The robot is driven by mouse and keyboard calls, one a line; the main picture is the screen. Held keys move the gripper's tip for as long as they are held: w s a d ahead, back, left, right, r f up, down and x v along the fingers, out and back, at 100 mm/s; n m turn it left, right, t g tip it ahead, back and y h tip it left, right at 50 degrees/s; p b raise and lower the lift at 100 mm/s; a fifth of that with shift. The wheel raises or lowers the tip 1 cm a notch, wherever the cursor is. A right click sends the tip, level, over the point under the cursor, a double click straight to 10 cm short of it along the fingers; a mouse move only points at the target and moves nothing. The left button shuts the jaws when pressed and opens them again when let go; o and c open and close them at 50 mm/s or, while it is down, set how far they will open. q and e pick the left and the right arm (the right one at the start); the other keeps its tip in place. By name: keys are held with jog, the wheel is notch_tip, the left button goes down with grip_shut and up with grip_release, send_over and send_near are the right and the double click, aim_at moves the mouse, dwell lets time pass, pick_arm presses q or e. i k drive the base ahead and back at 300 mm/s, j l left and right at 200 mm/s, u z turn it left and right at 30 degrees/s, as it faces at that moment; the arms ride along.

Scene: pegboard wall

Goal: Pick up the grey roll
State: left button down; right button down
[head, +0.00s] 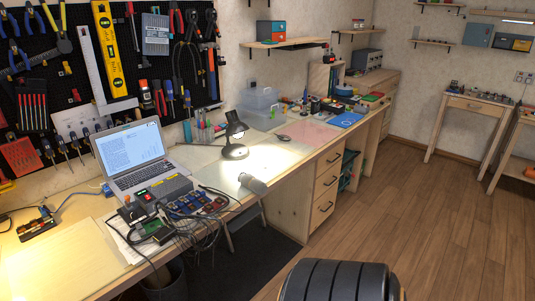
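A grey roll (252,183) lies on its side near the front edge of the workbench (205,165), in front of the lit desk lamp (235,150). It is small in the head view, and nothing is touching it that I can make out. Neither of my grippers is in view.
An open laptop (132,160) stands left of the roll. A clutter of electronics and loose cables (190,205) lies between them and hangs over the front edge. A black ribbed rounded object (340,281) fills the bottom centre. Wooden floor (420,215) is open at the right.

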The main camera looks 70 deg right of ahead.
aim_at(249, 181)
jog(key=z, duration=2.05)
jog(key=i+l+u, duration=0.2)
jog(key=i+l, duration=0.25)
jog(key=l, duration=0.15)
